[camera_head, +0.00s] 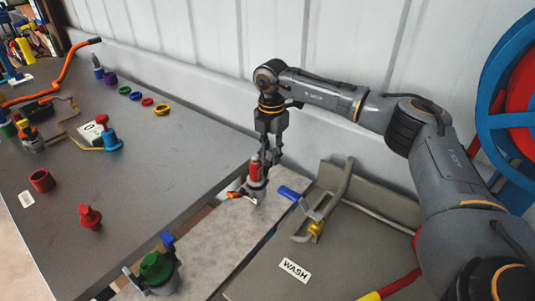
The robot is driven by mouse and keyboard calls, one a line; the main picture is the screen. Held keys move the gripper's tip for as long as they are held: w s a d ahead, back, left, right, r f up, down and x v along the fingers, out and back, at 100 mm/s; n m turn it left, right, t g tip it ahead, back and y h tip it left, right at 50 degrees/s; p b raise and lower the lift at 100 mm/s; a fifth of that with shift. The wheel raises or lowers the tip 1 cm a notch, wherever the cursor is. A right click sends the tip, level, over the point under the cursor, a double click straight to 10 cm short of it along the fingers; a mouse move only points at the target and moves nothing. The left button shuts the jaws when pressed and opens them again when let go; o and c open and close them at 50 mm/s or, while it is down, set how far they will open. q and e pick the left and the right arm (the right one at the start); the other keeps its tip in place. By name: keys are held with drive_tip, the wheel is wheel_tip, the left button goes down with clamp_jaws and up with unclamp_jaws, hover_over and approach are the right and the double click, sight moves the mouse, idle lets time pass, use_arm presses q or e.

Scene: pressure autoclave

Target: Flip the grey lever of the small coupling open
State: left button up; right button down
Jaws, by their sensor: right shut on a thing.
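A small grey coupling with a red top (254,180) stands upright on the light grey strip of bench in the middle. My right gripper (262,160) comes down from above and is shut at the coupling's red upper part. The fingers hide part of the coupling's far side. My left gripper is not in view.
A green-topped fitting (157,268) with side arms stands at the front. A grey tray (275,270) marked WASH lies right, with a blue-handled yellow valve (316,228). The dark table (130,190) at left holds a red cup (42,181), red knob (90,217) and coloured rings.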

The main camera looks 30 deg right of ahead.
drive_tip(key=shift+w+d+f+g+y+p, duration=0.2)
drive_tip(key=shift+d+y+p, duration=0.15)
drive_tip(key=shift+y, duration=0.2)
drive_tip(key=shift+w+d+f+g+y+p, duration=0.1)
drive_tip(key=shift+d+f+g+y+p, duration=0.1)
drive_tip(key=shift+d+y, duration=0.25)
drive_tip(key=c, duration=1.2)
unclamp_jaws()
drive_tip(key=shift+o, duration=0.2)
wheel_tip(320, 180, up, 7)
drive_tip(key=d, duration=0.1)
drive_tip(key=shift+w+d, duration=0.25)
drive_tip(key=shift+w, duration=0.1)
drive_tip(key=shift+r, duration=0.1)
drive_tip(key=shift+c, duration=0.5)
